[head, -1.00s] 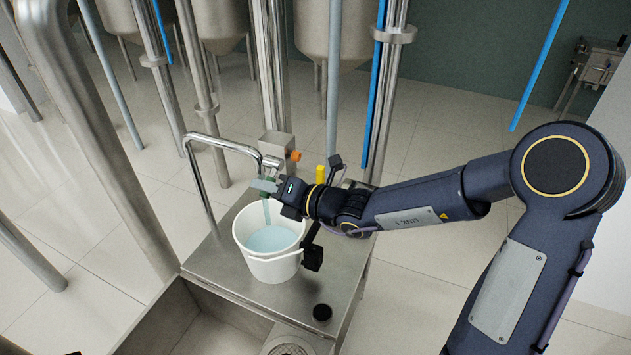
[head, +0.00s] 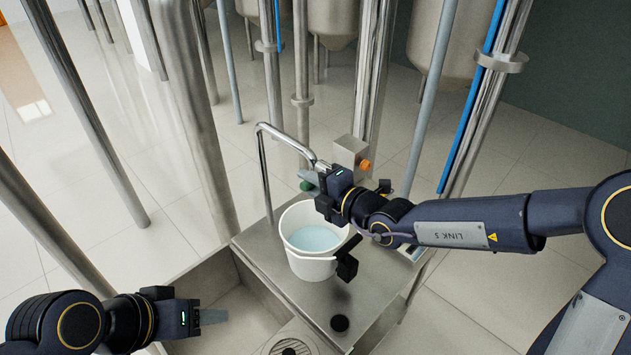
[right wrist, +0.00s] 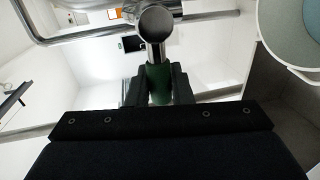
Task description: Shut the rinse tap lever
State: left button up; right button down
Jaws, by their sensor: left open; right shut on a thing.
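The rinse tap (head: 288,141) is a bent steel pipe above the bench, with a green lever (head: 306,186) on it. My right gripper (head: 310,179) is at the tap, shut on the green lever; its body partly hides the tap in the head view. In the right wrist view the lever (right wrist: 158,84) sits between both fingers, below a round steel pipe end (right wrist: 156,22). A white bucket (head: 312,268) with pale blue water stands upright below. No falling stream shows above the water. My left gripper (head: 212,317) is open and empty over the sink at lower left.
A sink basin (head: 225,297) lies left. Vertical pipes (head: 190,100) stand left and behind.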

jog(key=shift+w+d, duration=0.1)
jog(key=shift+w, duration=0.05)
jog(key=c, duration=1.3)
grip_release()
jog(key=shift+c, duration=0.2)
jog(key=v, duration=0.8)
